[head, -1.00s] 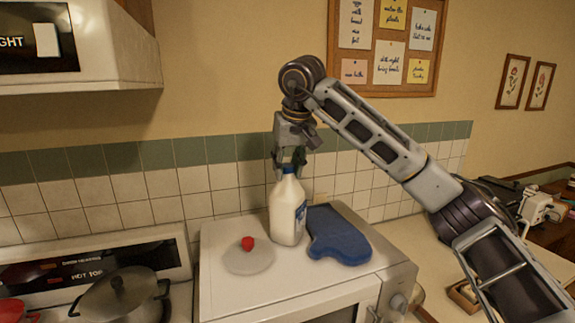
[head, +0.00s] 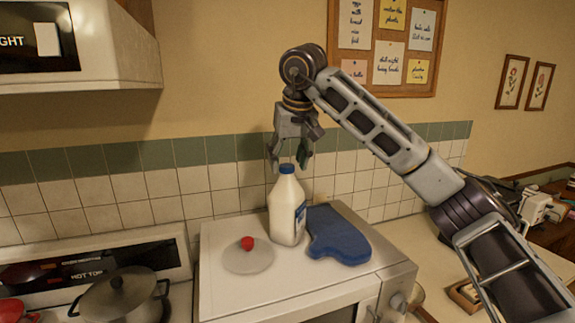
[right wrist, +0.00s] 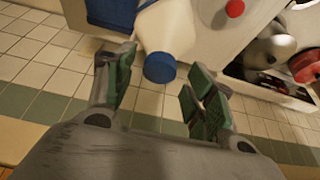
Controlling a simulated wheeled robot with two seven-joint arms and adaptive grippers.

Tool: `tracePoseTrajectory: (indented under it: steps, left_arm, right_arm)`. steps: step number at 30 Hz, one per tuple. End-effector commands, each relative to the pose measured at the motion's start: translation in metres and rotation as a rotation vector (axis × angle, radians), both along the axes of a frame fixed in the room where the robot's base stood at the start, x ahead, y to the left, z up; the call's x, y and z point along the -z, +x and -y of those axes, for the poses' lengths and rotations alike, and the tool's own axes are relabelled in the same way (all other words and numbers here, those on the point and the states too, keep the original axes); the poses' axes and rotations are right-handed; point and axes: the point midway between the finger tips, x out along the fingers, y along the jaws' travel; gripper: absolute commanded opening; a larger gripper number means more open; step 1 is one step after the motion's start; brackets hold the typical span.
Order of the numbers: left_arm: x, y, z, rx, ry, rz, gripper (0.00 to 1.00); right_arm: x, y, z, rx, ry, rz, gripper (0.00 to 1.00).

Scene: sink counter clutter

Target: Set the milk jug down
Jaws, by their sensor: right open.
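The milk jug (head: 287,212) is white with a blue cap and a blue label. It stands upright on top of the white microwave (head: 225,285), between a lid and a blue oven mitt. My right gripper (head: 289,166) is open just above the jug's cap, fingers pointing down, holding nothing. In the right wrist view the jug's blue cap (right wrist: 160,67) shows just beyond and between the open fingertips (right wrist: 157,85). My left gripper is not in view.
A pale round lid with a red knob (head: 247,244) lies left of the jug. The blue oven mitt (head: 338,236) lies close on its right. The tiled wall (head: 160,190) is close behind.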

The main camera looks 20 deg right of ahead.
Motion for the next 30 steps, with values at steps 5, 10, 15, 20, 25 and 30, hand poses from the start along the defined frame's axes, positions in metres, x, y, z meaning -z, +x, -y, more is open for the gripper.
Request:
tracePoseTrajectory:
  steps: [5, 10, 15, 20, 25, 30]
  left_arm:
    - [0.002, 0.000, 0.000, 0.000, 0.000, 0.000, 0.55]
    - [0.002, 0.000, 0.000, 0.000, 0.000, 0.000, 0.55]
    - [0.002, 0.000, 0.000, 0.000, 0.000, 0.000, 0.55]
    - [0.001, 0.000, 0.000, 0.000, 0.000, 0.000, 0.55]
    - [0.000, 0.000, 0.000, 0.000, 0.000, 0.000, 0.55]
    - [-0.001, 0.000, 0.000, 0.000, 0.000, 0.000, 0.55]
  right_arm:
    - [-0.018, -0.007, 0.000, 0.000, -0.001, 0.002, 0.55]
    - [-0.032, -0.013, 0.001, 0.000, -0.001, 0.003, 0.55]
    - [-0.045, -0.019, 0.001, 0.001, -0.002, 0.001, 0.55]
    - [-0.057, -0.024, 0.001, 0.001, -0.002, 0.002, 0.55]
    - [-0.070, -0.029, 0.002, 0.001, 0.000, 0.002, 0.55]
    - [-0.081, -0.034, 0.002, 0.002, -0.001, 0.002, 0.55]
